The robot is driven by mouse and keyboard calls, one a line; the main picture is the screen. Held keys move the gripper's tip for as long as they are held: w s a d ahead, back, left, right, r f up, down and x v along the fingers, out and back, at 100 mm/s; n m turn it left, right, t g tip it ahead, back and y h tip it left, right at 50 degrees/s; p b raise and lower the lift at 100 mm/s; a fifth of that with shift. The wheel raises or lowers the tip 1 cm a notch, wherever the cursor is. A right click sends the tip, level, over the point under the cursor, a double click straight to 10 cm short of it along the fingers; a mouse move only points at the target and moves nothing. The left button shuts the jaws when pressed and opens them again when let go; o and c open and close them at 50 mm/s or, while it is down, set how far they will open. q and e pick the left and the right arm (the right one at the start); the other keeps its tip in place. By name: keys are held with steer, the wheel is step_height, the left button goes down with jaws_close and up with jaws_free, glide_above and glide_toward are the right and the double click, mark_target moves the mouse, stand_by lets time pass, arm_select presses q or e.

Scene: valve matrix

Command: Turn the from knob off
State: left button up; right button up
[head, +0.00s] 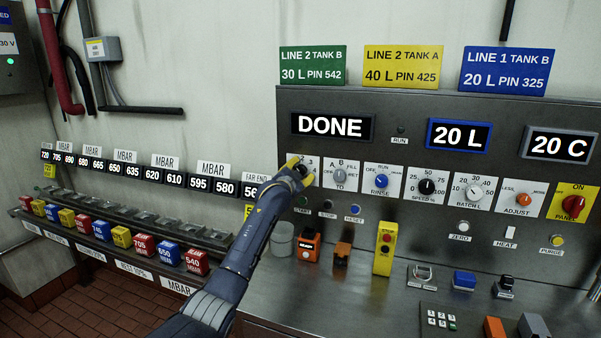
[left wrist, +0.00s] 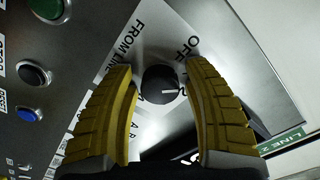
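The from knob (left wrist: 160,84) is a dark round knob with a white pointer mark, on a white plate (left wrist: 150,45) lettered FROM LINE and OFF. In the left wrist view its mark points to the right, not straight at the OFF lettering above right. My left gripper (head: 297,168) is at this knob, at the left end of the panel's knob row, and hides it in the head view. Its yellow fingers (left wrist: 162,95) stand apart on either side of the knob, with a small gap visible. My right gripper is not in view.
The neighbouring A/B fill knob (head: 340,172) and blue rinse knob (head: 381,181) sit close to the right. Start, stop and reset buttons (head: 327,204) lie below. The display (head: 332,126) reads DONE. A grey cup (head: 282,240) and small devices stand on the counter below.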

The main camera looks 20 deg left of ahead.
arm_select(q)
jaws_close()
stand_by(0.4)
steer(key=n, duration=0.4)
steer(key=shift+n, duration=0.4)
steer(key=shift+f+n, duration=0.15)
steer(key=shift+n, duration=1.75)
steer(key=shift+o, duration=1.3)
jaws_free()
steer(key=shift+s, duration=0.15)
